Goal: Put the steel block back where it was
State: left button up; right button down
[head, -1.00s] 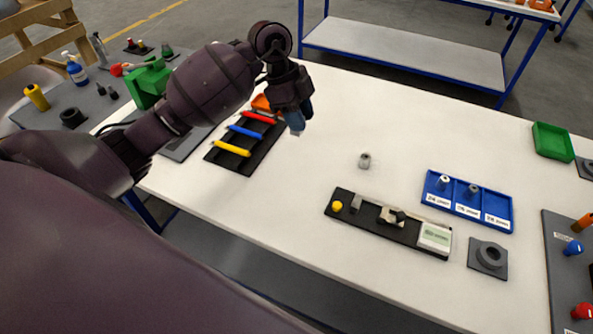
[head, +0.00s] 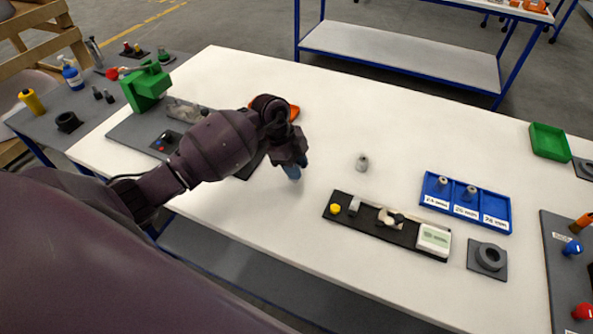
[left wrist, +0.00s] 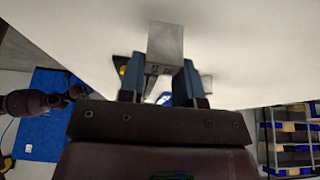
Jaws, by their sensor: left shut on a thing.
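My left gripper (head: 291,172) is low over the white table, left of the black gauge board (head: 390,227). In the left wrist view, its two blue fingers (left wrist: 160,80) are shut on a plain grey steel block (left wrist: 165,42), which sticks out beyond the fingertips. In the head view the block is hidden behind the gripper, and whether it touches the table I cannot tell. The board carries a yellow knob (head: 335,209), a small grey piece (head: 354,205), a pale round part (head: 390,217) and a display box (head: 434,238). My right gripper is not in view.
A small grey cylinder (head: 362,162) stands alone behind the board. A blue labelled tray (head: 467,217) and a grey ring fixture (head: 489,257) are to the right. A green vice (head: 146,86) stands far left. The table's back middle is clear.

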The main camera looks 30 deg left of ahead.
pick_arm(q)
notch_tip(320, 180, down, 2)
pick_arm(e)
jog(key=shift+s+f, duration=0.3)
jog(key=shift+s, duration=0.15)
pick_arm(q)
jog(key=shift+f, duration=0.1)
jog(key=o, duration=1.1)
jog(key=shift+c, duration=0.2)
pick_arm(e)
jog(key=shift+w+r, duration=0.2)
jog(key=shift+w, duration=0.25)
